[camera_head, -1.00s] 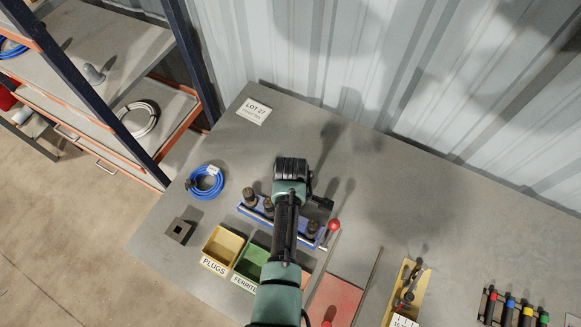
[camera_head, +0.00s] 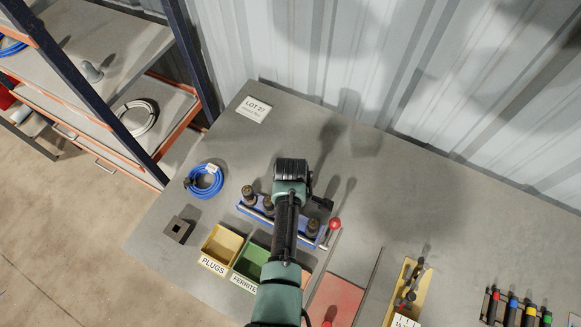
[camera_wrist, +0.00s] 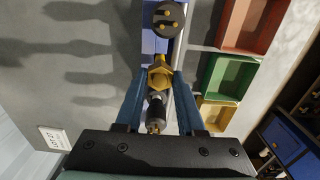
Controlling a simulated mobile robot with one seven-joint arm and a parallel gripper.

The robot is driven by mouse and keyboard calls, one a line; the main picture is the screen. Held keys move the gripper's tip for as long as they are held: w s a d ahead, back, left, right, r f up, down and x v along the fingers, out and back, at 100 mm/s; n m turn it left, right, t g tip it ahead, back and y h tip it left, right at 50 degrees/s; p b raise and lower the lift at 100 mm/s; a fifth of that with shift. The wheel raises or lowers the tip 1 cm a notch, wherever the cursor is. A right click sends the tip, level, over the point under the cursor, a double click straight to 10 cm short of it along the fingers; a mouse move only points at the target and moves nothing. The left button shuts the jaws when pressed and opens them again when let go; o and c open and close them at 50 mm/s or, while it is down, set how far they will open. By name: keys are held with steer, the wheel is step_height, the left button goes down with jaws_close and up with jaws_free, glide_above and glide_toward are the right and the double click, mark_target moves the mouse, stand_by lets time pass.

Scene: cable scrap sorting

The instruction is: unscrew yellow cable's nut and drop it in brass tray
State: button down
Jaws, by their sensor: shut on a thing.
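In the wrist view my gripper (camera_wrist: 163,78) is shut on a brass-coloured hex nut (camera_wrist: 160,77), with one blue finger on each side. A grey and black cylindrical piece (camera_wrist: 157,106) shows just below the nut, between the fingers. The nut is over or beside the blue rack; I cannot tell if it is still on a thread. The yellow cable itself is not clearly visible. A reddish tray (camera_wrist: 255,22) lies beyond the green tray (camera_wrist: 228,76) and yellow tray (camera_wrist: 216,116); no brass label is readable. In the head view my arm hides the gripper and nut.
A blue rack (camera_head: 255,213) holds several dark upright plugs (camera_head: 313,227) around my arm. A red-knobbed lever (camera_head: 334,224) stands at its right end. Blue cable coil (camera_head: 204,181) and a dark square block (camera_head: 178,229) lie left.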

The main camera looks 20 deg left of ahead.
steer(key=n, duration=0.5)
steer(key=shift+r+p, duration=0.1)
steer(key=shift+p, duration=0.25)
steer(key=n, duration=0.6)
steer(key=shift+n+p, duration=0.35)
steer(key=shift+n, duration=0.05)
steer(key=n, duration=0.5)
steer(key=n+p, duration=0.1)
steer(key=n, duration=0.3)
steer(key=shift+n, duration=0.3)
steer(key=shift+w+n, duration=0.1)
steer(key=shift+n, duration=0.2)
steer(key=shift+n+p, duration=0.3)
steer(key=shift+p, duration=0.05)
